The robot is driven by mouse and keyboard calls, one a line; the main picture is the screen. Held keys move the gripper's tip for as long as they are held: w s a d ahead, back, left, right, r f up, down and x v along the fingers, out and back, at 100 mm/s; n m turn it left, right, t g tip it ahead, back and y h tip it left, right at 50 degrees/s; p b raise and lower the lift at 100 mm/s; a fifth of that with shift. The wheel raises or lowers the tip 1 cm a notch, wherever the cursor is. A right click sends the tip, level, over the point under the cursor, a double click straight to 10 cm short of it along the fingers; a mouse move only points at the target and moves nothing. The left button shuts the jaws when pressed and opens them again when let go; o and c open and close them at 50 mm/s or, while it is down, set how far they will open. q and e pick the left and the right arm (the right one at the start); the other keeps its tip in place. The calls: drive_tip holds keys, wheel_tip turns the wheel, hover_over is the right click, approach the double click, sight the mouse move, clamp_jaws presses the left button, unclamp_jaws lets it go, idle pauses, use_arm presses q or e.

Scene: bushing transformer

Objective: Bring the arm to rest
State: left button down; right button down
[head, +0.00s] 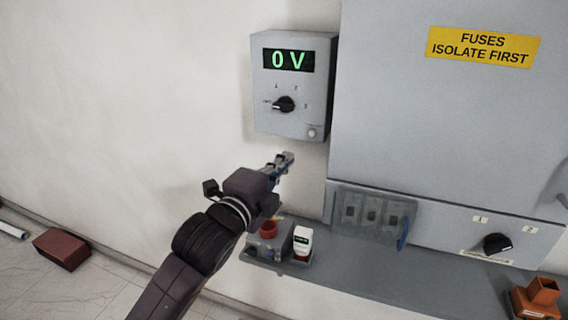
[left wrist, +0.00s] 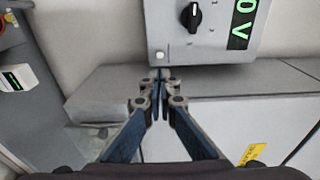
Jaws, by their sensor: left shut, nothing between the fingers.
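My left arm comes in from the lower left in the head view. Its gripper (head: 284,160) is in the air just below the grey meter box (head: 292,122), apart from the wall as far as I can tell. In the left wrist view the gripper's fingertips (left wrist: 158,82) are together with nothing between them. The meter box reads 0 V and has a black knob (head: 284,104) and a pale button (head: 311,132). The box also shows in the left wrist view (left wrist: 215,45), just beyond the fingertips. My right gripper is not in view.
A grey cabinet (head: 450,120) with a yellow fuse warning label stands right of the box. Below are a shelf (head: 365,270), a red-topped unit (head: 268,240), a small white device (head: 303,240), a black knob (head: 497,243) and an orange block (head: 540,298). A brown box (head: 62,249) lies on the floor.

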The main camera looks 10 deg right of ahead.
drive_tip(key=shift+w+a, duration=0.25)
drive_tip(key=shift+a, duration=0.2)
use_arm(q)
drive_tip(key=shift+f, duration=0.1)
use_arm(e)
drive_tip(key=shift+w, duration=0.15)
